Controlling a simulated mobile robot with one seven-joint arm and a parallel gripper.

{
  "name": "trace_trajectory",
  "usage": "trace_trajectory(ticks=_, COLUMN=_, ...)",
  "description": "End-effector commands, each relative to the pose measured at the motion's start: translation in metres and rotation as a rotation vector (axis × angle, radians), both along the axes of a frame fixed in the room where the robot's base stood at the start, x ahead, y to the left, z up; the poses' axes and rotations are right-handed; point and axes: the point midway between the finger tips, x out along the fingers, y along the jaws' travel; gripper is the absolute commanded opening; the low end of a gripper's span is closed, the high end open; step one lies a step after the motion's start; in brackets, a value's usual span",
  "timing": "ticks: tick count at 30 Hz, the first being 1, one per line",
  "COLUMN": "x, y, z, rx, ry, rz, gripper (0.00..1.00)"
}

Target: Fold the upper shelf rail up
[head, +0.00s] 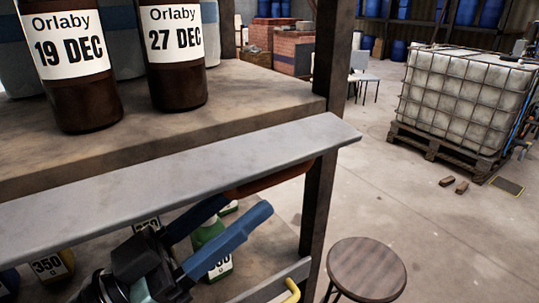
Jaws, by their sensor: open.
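The upper shelf rail (170,172) is a long flat grey bar along the front of the upper shelf (245,95). It slants across the head view from lower left to right and sits below the level of the shelf top. A reddish-brown piece (270,179) shows under its right part; I cannot tell whether it belongs to the rail. My gripper (245,206) is below the rail, with two blue fingers pointing up and right.
Two dark bottles (75,100) (178,85) stand on the upper shelf near its edge. Bottles labelled 350 G (52,266) stand below. A dark post (318,195) is at the shelf's right end. A round stool (366,268) stands right of it. Open floor lies beyond.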

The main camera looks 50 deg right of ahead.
Motion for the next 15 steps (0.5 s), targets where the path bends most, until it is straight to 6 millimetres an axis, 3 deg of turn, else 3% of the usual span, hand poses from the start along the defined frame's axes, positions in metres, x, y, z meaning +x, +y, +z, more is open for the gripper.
trace_trajectory(ticks=6, x=-0.008, y=-0.032, z=0.017, rx=-0.001, ry=0.002, rz=-0.002, gripper=0.47)
trace_trajectory(ticks=15, x=-0.010, y=-0.045, z=0.019, rx=0.000, ry=0.001, rz=0.002, gripper=0.47)
